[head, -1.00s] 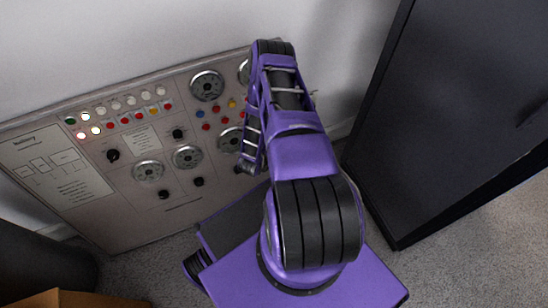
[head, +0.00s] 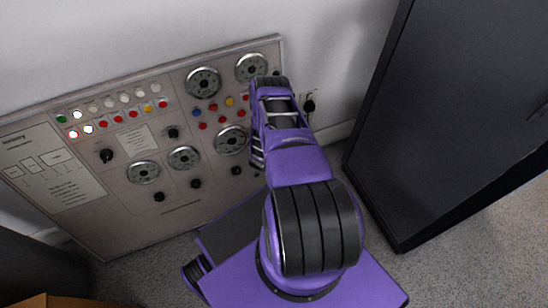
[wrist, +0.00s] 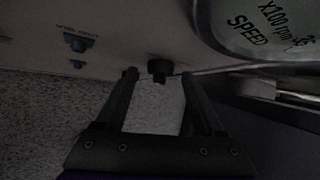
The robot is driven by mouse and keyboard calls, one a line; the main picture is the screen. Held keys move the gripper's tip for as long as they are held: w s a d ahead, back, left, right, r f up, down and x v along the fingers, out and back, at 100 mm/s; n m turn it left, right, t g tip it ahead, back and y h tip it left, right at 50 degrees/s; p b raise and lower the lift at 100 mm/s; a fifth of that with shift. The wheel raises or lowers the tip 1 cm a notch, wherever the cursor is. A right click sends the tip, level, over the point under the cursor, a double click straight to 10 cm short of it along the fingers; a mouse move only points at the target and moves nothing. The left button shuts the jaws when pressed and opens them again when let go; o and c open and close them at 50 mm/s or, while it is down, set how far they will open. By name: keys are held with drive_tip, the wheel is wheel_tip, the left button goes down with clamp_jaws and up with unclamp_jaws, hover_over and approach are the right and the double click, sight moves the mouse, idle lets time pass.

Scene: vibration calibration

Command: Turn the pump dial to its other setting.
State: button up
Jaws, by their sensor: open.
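The grey control panel (head: 180,210) leans against the wall in the head view and carries several small black knobs. No pump label is readable, so I cannot tell for sure which knob is the pump dial. In the wrist view a black knob (wrist: 158,67) sits on the panel just beyond and between the fingertips of my gripper (wrist: 160,77). The fingers are spread on either side, with no clear contact. Another dark knob (wrist: 77,42) with a small label is to the left. My gripper is mostly hidden behind my arm in the head view.
A large round gauge marked SPEED (wrist: 265,25) is close at the upper right in the wrist view. A tall black cabinet (head: 440,120) stands to the right of my arm. A dark bin-like object (head: 40,265) and a brown box (head: 70,301) are at lower left.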

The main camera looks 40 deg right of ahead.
drive_tip(key=shift+c, duration=0.2)
clamp_jaws()
idle(1.3)
drive_tip(key=shift+o, duration=0.2)
unclamp_jaws()
drive_tip(key=shift+a+r, duration=0.1)
drive_tip(key=shift+r, duration=0.05)
drive_tip(key=p+v, duration=0.4)
drive_tip(key=v, duration=1.3)
drive_tip(key=shift+p, duration=0.3)
drive_tip(key=shift+s, duration=0.15)
